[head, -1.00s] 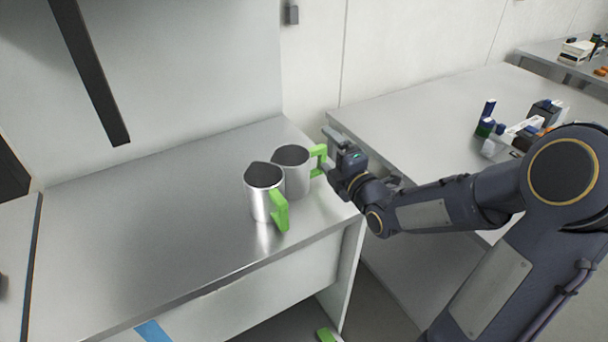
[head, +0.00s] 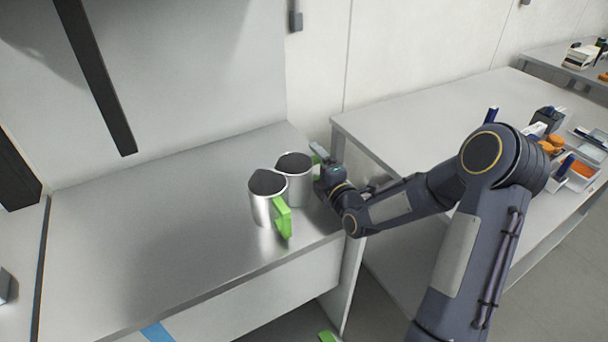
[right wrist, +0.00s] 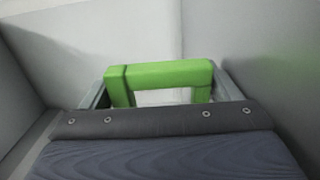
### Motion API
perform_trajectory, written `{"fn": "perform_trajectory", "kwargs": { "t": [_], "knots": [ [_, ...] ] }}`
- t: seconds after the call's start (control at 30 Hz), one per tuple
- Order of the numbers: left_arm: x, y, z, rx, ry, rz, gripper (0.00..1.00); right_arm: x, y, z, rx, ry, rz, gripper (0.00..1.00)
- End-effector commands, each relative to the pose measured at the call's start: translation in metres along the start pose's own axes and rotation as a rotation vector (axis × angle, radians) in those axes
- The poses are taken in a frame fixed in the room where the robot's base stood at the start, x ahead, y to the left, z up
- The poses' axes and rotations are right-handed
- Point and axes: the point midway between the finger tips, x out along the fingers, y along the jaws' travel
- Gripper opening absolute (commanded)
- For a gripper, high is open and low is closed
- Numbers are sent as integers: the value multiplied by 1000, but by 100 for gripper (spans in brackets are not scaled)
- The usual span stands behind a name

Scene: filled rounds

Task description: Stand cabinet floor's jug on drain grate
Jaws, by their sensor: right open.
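Two metal jugs with dark tops and green handles stand upright, close together, on a steel counter (head: 140,245). The front jug (head: 266,205) has its handle toward the front right. The rear jug (head: 295,180) has its handle toward my right gripper (head: 320,165), which is at its right side. In the right wrist view a green handle (right wrist: 165,73) lies between the open fingers of this gripper (right wrist: 160,92). I cannot tell whether they touch it. A small green piece (head: 327,336) shows low at the bottom edge, mostly cut off. I cannot make out a drain grate. My left gripper is out of view.
A grey table (head: 420,130) stands to the right, with bins and small items (head: 580,165) on it. A dark vertical bar (head: 95,80) hangs at the upper left. A blue strip (head: 157,332) is at the counter's front. The counter's left part is clear.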

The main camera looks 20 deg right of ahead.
Motion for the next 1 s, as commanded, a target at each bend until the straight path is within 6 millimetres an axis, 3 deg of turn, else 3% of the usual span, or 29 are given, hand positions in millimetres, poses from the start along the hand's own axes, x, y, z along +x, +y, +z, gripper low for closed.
{"fn": "perform_trajectory", "kwargs": {
  "t": [0.23, 0.5, 0.77, 1.0],
  "knots": [
    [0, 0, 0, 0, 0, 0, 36, 2, 0, 0, 0, 0, 0, 82],
    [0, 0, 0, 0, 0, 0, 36, 1, 0, 0, 0, 0, 1, 48],
    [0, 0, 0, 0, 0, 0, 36, 1, 2, 0, -1, 0, 1, 47],
    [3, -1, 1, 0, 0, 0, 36, 1, 24, 0, -4, 1, 6, 47]
  ]
}}
